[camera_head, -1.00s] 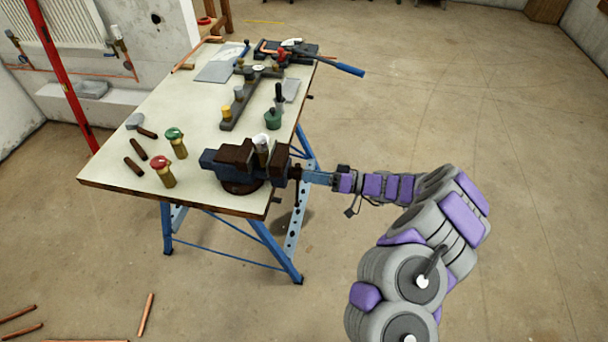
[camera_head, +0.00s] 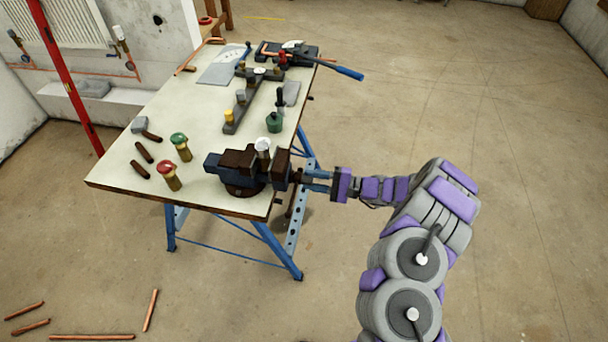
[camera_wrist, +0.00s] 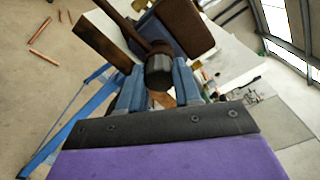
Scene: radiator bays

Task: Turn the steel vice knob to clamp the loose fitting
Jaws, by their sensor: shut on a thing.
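The vice (camera_head: 240,168), dark blue with brown jaws, sits at the near right corner of the workbench. A pale metal fitting (camera_head: 263,146) stands upright between its jaws; I cannot tell how tightly it is held. The dark steel knob (camera_wrist: 158,70) is at the end of the vice screw, with a brown bar beside it in the wrist view. My gripper (camera_head: 314,182) reaches it from the right. In the wrist view, the two blue fingers of my gripper (camera_wrist: 157,85) are on either side of the knob, shut on it.
The workbench (camera_head: 205,125) holds a red-topped valve (camera_head: 168,175), a green-topped valve (camera_head: 181,147), a hammer (camera_head: 145,129) and a green pot (camera_head: 274,122). A blue-handled tool (camera_head: 340,70) overhangs the far right edge. Copper pipes (camera_head: 150,310) lie on the floor at lower left. Floor to the right is clear.

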